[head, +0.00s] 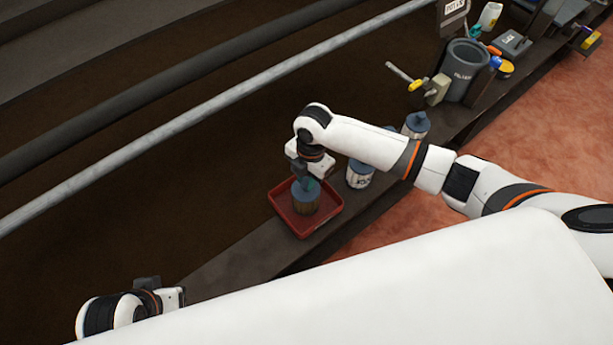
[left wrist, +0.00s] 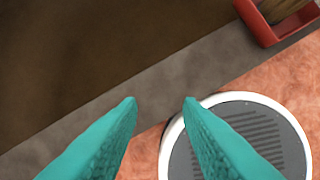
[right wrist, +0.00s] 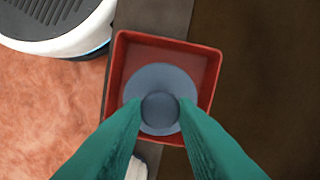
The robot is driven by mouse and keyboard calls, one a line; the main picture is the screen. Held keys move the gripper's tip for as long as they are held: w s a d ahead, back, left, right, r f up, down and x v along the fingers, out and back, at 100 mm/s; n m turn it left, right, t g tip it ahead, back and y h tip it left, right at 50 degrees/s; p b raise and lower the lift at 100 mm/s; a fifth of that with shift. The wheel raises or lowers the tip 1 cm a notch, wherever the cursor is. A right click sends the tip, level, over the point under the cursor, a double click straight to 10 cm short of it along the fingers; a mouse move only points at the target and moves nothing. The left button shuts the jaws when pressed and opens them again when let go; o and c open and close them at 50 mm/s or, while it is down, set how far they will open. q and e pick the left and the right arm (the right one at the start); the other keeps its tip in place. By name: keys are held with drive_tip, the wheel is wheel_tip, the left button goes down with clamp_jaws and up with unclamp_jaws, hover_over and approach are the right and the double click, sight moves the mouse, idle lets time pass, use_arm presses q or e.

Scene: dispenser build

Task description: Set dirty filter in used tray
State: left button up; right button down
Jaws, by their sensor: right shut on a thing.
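The dirty filter (head: 305,199), brownish with a blue-grey cap, is upright within the outline of the red used tray (head: 283,216). In the right wrist view the filter's round cap (right wrist: 150,82) lies inside the rim of the tray (right wrist: 206,66). My right gripper (head: 309,183) is over the tray and shut on the filter's top knob; its green fingers (right wrist: 159,108) touch the knob's sides. Whether the filter's base touches the tray floor is hidden. My left gripper (left wrist: 162,102) is open and empty, away from the tray (left wrist: 268,32).
A canister with a blue-grey cap (head: 359,175) stands just right of the tray, and another (head: 416,124) is farther along the narrow ledge. A grey cylindrical housing (head: 464,70) with a yellow-handled valve stands beyond. A long pale pipe (head: 215,110) runs behind. The ledge left of the tray is clear.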

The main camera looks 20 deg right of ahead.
drive_tip(key=c, duration=1.1)
unclamp_jaws()
drive_tip(key=shift+f, duration=0.1)
drive_tip(key=shift+c, duration=0.2)
drive_tip(key=r, duration=0.2)
drive_tip(key=r+p, duration=0.1)
drive_tip(key=shift+w+d+r, duration=0.15)
drive_tip(key=shift+w+r, duration=0.05)
drive_tip(key=shift+r, duration=0.15)
wheel_tip(320, 180, up, 8)
drive_tip(key=r+p, duration=0.1)
drive_tip(key=p, duration=0.1)
drive_tip(key=s+a+f+m+t+y, duration=0.2)
drive_tip(key=s+a+f+m, duration=0.2)
drive_tip(key=s+f+m, duration=0.4)
use_arm(q)
drive_tip(key=x, duration=0.8)
drive_tip(key=shift+s+f+g, duration=0.3)
drive_tip(key=shift+s, duration=0.05)
use_arm(e)
drive_tip(key=s+d+f+m+t+h, duration=0.1)
drive_tip(key=s+d+f+m+h, duration=0.2)
drive_tip(key=s+d+m, duration=0.7)
wheel_tip(320, 180, down, 2)
drive_tip(key=m, duration=0.4)
drive_tip(key=shift+s+d+f+t, duration=0.15)
drive_tip(key=shift+s+d+t, duration=0.15)
drive_tip(key=shift+s+t, duration=0.1)
use_arm(q)
drive_tip(key=shift+d, duration=0.15)
